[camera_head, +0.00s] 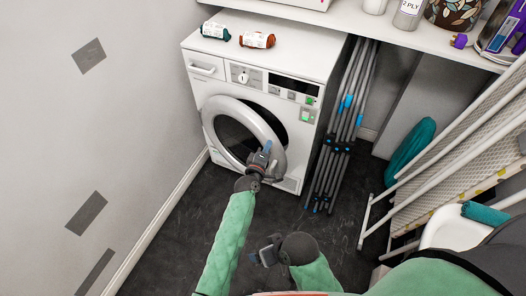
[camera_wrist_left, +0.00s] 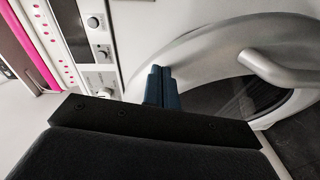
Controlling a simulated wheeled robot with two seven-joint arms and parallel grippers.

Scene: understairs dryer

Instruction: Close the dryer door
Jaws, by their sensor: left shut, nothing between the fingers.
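The white dryer (camera_head: 254,92) stands against the left wall. Its round door (camera_head: 215,110) has a pale grey ring and dark glass. The door stands ajar, and part of the dark opening shows beyond its upper right edge. My left gripper (camera_head: 265,152) is shut and empty at the right side of the door ring. In the left wrist view, its blue fingers (camera_wrist_left: 157,86) overlap the door ring (camera_wrist_left: 205,50); I cannot tell if they touch. The door's handle (camera_wrist_left: 280,70) shows to their right. My right gripper (camera_head: 258,256) is low over the floor, away from the dryer; its jaw state is unclear.
Two small wrapped items (camera_head: 257,40) lie on the dryer top. A folded grey rack (camera_head: 342,125) stands close on the dryer's right. A white slatted frame (camera_head: 450,150) and a teal item (camera_head: 411,150) are farther right. Dark floor (camera_head: 185,235) is clear in front.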

